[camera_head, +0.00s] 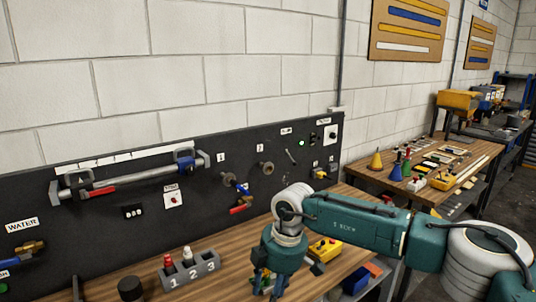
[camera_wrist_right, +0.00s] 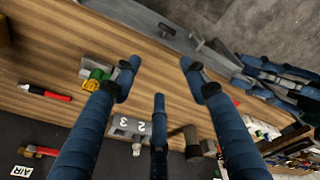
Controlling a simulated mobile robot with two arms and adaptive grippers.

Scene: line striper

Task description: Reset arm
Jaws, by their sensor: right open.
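My right arm (camera_head: 355,222) comes in from the right in the head view and bends down over the wooden bench. Its gripper (camera_head: 268,283) hangs at the bench's front part, partly cut off by the lower edge. In the right wrist view the blue fingers of my right gripper (camera_wrist_right: 160,82) are spread wide, with nothing between them. Bare wood shows beyond the fingertips. My left gripper is in neither view.
A grey numbered holder (camera_head: 190,270) with red and white bottles stands left of the gripper. A yellow box (camera_head: 325,249) with red buttons sits close on its right. A black panel (camera_head: 110,225) with tools stands behind. A second bench (camera_head: 385,178) is at right.

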